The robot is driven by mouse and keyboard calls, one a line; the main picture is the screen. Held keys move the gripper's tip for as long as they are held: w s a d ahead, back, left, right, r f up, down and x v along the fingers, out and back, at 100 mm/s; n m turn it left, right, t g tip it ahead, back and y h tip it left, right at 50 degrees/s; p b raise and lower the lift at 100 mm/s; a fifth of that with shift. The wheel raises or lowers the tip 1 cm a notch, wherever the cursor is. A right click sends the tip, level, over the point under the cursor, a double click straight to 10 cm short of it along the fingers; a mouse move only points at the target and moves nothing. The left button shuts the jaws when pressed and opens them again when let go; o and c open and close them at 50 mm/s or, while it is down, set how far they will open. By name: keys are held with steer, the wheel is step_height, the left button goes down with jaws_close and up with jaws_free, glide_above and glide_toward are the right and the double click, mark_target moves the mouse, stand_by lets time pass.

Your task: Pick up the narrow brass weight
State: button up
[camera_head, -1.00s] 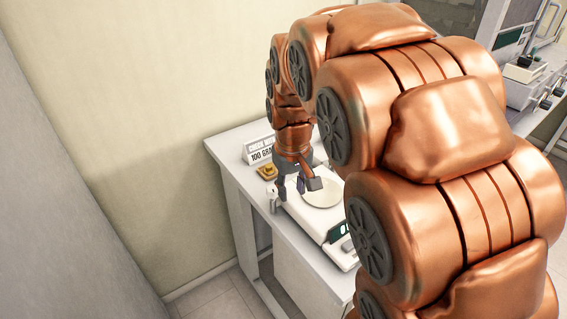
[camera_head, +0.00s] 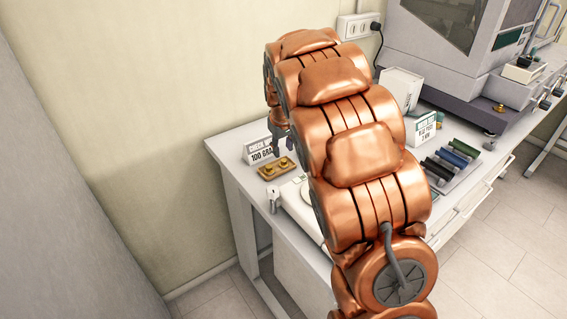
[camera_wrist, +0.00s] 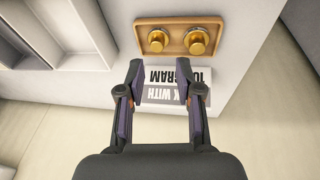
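Two brass weights sit in a small wooden tray (camera_head: 272,177), also seen in the wrist view (camera_wrist: 180,22). In the wrist view the left weight (camera_wrist: 157,41) looks narrower than the right weight (camera_wrist: 197,41). In the head view the narrower one appears to be the right-hand weight (camera_head: 284,163). My gripper (camera_wrist: 159,76) is open and empty, its fingers apart above the printed sign and short of the tray. In the head view its dark fingers (camera_head: 284,145) show beside the sign, partly hidden by my arm.
The "check with 100 gram" sign (camera_head: 260,150) stands behind the tray. A white scale (camera_head: 298,213) is in front, mostly hidden by my arm. To the right are a label card (camera_head: 424,128), several dark rolls (camera_head: 450,158) and a large grey machine (camera_head: 450,60) with a small brass-coloured object (camera_head: 498,108).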

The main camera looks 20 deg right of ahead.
mark_target(283, 161)
steer(key=shift+p+x, duration=1.3)
steer(key=shift+x, duration=1.95)
jaws_close()
